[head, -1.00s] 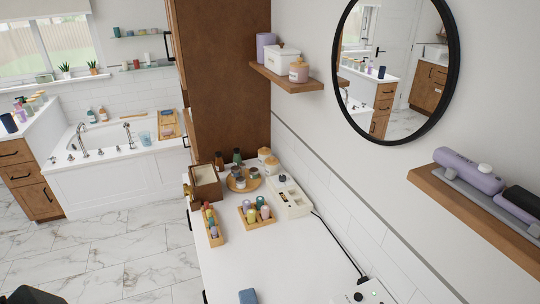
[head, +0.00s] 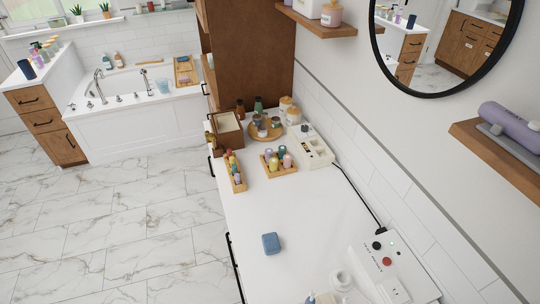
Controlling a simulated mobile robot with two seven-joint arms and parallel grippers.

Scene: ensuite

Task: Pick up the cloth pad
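The cloth pad (head: 271,243) is a small blue, roughly square block lying on the white countertop (head: 255,212), near its left edge, in the lower middle of the head view. Nothing touches it and the counter around it is bare. Neither of my grippers shows in the head view now.
Two wooden trays of small bottles, one long tray (head: 236,184) and one squarer tray (head: 290,170), stand farther back beside an open brown box (head: 229,133). A white control box (head: 376,268) with a cable lies to the right. White items (head: 340,281) stand at the front.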

